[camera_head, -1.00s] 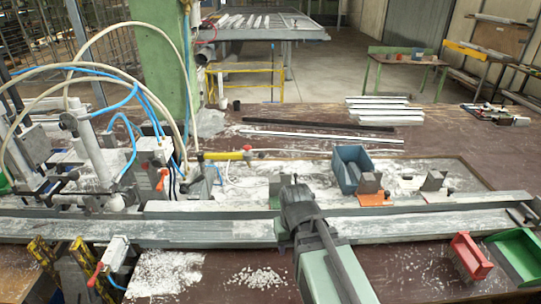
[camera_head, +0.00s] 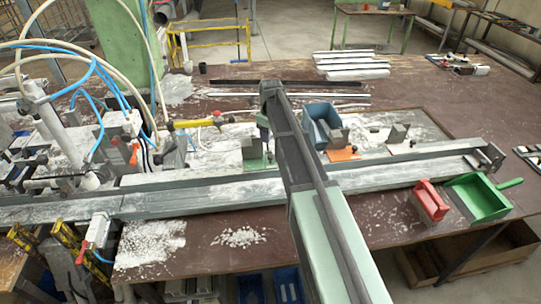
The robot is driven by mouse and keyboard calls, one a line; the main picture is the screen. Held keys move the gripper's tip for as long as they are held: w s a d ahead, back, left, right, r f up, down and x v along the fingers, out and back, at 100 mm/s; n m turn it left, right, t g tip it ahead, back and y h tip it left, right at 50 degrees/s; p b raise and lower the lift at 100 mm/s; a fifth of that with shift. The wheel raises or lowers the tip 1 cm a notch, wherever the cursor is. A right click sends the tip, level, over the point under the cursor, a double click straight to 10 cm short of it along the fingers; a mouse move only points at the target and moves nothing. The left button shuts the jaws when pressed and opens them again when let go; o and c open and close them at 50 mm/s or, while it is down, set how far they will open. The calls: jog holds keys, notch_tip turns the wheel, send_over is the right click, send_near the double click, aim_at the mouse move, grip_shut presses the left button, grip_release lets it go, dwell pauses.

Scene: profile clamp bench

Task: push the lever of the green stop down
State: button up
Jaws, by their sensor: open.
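The green stop (camera_head: 252,153) stands behind the long rail, left of the blue bin, with a grey block on a green base plate. Its lever cannot be made out; my arm covers the stop's right side. My arm reaches up from the bottom of the head view and crosses over the rail. My gripper (camera_head: 263,128) hangs at its far end, close beside the green stop's block on the right in the picture. The jaws are small and partly hidden by the arm; they are open, and nothing shows between them. Whether they touch the stop cannot be told.
An orange stop (camera_head: 341,153) and a blue bin (camera_head: 321,122) stand right of my arm. Another grey stop (camera_head: 399,134) is further right. The long rail (camera_head: 200,192) runs across the bench.

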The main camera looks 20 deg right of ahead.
aim_at(271, 156)
notch_tip(271, 156, down, 11)
jog(key=b, duration=1)
jog(key=shift+r, duration=0.25)
grip_shut()
